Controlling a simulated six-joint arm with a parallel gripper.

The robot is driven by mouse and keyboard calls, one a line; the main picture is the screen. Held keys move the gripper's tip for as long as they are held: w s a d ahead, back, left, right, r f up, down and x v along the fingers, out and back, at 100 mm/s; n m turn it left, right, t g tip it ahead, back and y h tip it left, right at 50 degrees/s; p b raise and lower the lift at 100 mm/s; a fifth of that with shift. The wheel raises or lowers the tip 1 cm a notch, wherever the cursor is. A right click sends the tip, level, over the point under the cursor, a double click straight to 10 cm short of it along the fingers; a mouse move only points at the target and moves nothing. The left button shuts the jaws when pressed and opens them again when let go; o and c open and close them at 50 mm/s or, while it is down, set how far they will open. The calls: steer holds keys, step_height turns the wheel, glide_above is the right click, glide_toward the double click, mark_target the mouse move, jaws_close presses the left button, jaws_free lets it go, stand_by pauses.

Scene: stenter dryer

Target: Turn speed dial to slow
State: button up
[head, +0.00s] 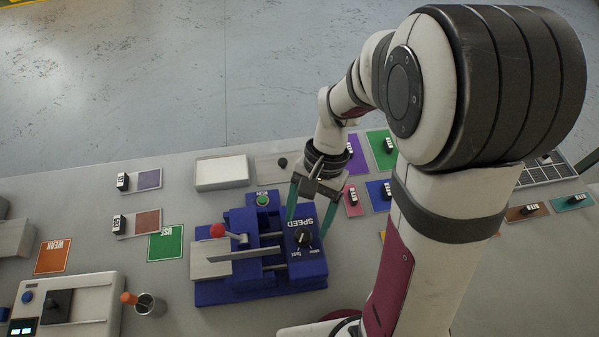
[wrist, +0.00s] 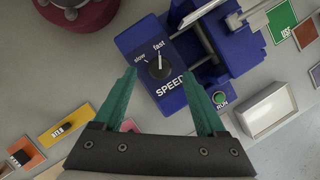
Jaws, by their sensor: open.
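The speed dial is a black knob (head: 303,237) on the blue dryer's SPEED panel (head: 300,262). In the wrist view the dial (wrist: 159,69) sits below the printed words slow and fast. Its light pointer mark appears to aim up toward fast. My gripper (head: 308,213) has two teal fingers, spread open and empty, over the panel. In the wrist view the dial lies between and beyond the fingertips of my gripper (wrist: 160,75). The fingers look apart from the dial; the exact height gap cannot be told.
The blue dryer (head: 240,290) has a red-knobbed lever (head: 218,231) and a green RUN button (head: 263,199) near the panel. A white tray (head: 222,172) lies behind it. Colored labelled cards surround the dryer. A metal cup (head: 150,304) stands at left.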

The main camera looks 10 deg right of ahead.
mark_target(303, 234)
steer(key=shift+x, duration=1.55)
jaws_close()
